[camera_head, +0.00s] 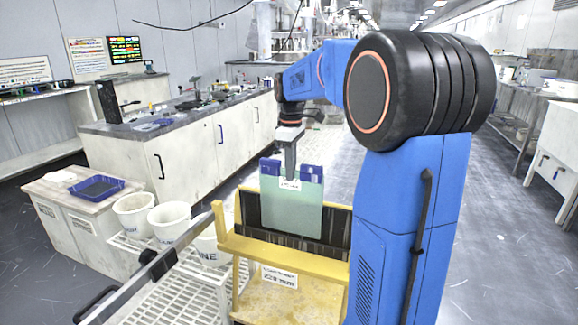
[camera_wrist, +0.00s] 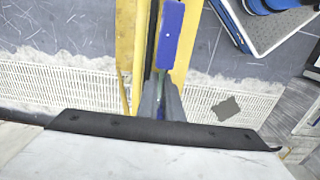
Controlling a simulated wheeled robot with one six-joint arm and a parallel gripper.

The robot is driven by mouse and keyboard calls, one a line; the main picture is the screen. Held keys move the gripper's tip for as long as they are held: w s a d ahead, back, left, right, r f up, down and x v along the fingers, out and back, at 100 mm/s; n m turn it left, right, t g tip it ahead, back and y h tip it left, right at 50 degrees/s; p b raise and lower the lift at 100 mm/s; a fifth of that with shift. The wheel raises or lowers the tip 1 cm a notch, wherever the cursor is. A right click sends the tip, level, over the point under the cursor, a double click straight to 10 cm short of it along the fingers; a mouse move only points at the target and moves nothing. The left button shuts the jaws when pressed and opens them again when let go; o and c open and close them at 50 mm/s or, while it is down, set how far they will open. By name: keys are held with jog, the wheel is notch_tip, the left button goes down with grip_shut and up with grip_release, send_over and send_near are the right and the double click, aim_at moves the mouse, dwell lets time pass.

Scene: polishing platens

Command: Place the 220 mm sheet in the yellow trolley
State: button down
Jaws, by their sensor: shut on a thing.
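My gripper (camera_head: 290,174) is shut on the top edge of a pale green sheet (camera_head: 291,212). The sheet hangs upright, with blue pieces at its two top corners and a small white label between them. The yellow trolley (camera_head: 290,250) is below it, with a label on its front that seems to read 220 mm. The sheet's lower part shows against the trolley's dark panel, behind the front rail. I cannot tell whether its bottom edge touches the trolley. In the wrist view, my fingers (camera_wrist: 163,103) grip the sheet, seen nearly edge-on beside a blue piece (camera_wrist: 172,35).
White buckets (camera_head: 168,218) stand on a white grated surface (camera_head: 165,285) left of the trolley. A low cabinet with a blue tray (camera_head: 97,188) is farther left. A long grey-topped bench (camera_head: 180,122) runs behind. Open floor (camera_head: 500,240) lies to the right.

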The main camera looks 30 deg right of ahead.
jog(key=shift+f, duration=2.1)
jog(key=c, duration=1.9)
grip_release()
notch_tip(320, 180, up, 12)
jog(key=shift+r, duration=0.15)
jog(key=s+a+f+m+t, duration=0.1)
jog(key=s+a+f, duration=0.4)
jog(key=s, duration=0.5)
jog(key=s+a+f+m+t, duration=0.2)
jog(key=s+a+f+m, duration=0.2)
jog(key=s, duration=0.6)
jog(key=s+a+f+m+t, duration=0.1)
jog(key=s+a+f+m, duration=0.1)
jog(key=s+a+f, duration=0.5)
jog(key=shift+s+f+m+t, duration=0.2)
jog(key=shift+s+f, duration=0.1)
jog(key=shift+s, duration=0.55)
jog(key=shift+s+f+m+t, duration=0.1)
jog(key=shift+s+f+t, duration=0.15)
jog(key=shift+s, duration=0.55)
